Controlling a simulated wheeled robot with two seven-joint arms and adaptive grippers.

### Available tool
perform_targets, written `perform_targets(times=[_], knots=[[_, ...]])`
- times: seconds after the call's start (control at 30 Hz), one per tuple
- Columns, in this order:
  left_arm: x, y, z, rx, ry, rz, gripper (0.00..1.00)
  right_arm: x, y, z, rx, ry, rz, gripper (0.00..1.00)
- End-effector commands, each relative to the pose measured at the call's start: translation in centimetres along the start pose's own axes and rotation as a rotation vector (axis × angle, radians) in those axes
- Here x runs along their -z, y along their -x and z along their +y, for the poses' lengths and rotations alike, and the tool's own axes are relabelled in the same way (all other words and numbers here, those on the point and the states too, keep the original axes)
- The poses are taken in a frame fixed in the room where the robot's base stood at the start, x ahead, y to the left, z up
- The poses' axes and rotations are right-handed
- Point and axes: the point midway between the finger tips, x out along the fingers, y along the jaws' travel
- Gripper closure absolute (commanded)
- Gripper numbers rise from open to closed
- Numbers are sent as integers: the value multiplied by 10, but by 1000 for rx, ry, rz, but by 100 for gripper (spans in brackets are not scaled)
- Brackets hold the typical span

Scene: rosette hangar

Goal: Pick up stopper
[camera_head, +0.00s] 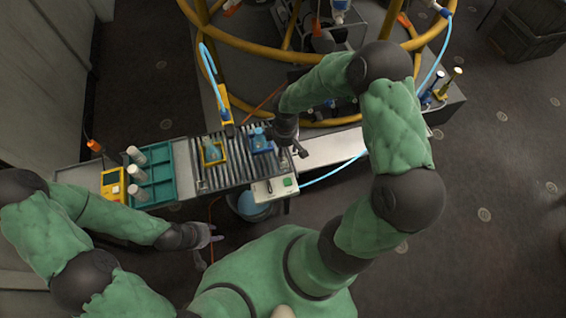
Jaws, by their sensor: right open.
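I cannot clearly single out a stopper at this size. My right gripper (299,150) reaches down over the right end of the grey roller conveyor (232,171). It is open, beside a small blue holder (262,146) whose contents are partly hidden by the gripper and too small to tell. A yellow-framed tray (212,153) with something light blue in it sits on the rollers to the left. My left gripper (212,238) hangs low in front of the bench, apart from these things; its finger opening is unclear.
A teal rack (160,187) with several white-capped cylinders and a yellow box (113,184) stand left of the rollers. A control box with a green button (275,190) is at the front. A yellow tubular frame (250,47) rises behind.

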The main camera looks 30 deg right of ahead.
Motion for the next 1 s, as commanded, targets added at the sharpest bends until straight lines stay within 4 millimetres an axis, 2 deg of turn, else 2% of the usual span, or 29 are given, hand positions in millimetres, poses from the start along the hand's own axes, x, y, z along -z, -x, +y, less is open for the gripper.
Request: perform_targets(times=[0.03, 0.27, 0.6, 0.83, 0.87, 1.0], knots=[[0, -5, -2, 0, 0, 0, 60, 0, -10, 0, 0, -1, 0, 44], [0, -10, -4, 0, 0, 0, 60, 0, -23, -2, 0, -1, 0, 44], [1, -31, -11, 0, 0, 0, 60, 0, -66, -7, 1, -2, 0, 44], [1, -30, -11, 0, 0, 0, 60, 1, -67, -6, 0, -2, 1, 44], [1, -30, -11, 0, 0, 0, 60, 1, -67, -7, 0, -2, 1, 47], [1, -30, -11, 0, 0, 0, 60, 1, -67, -7, 0, -2, 1, 87]])
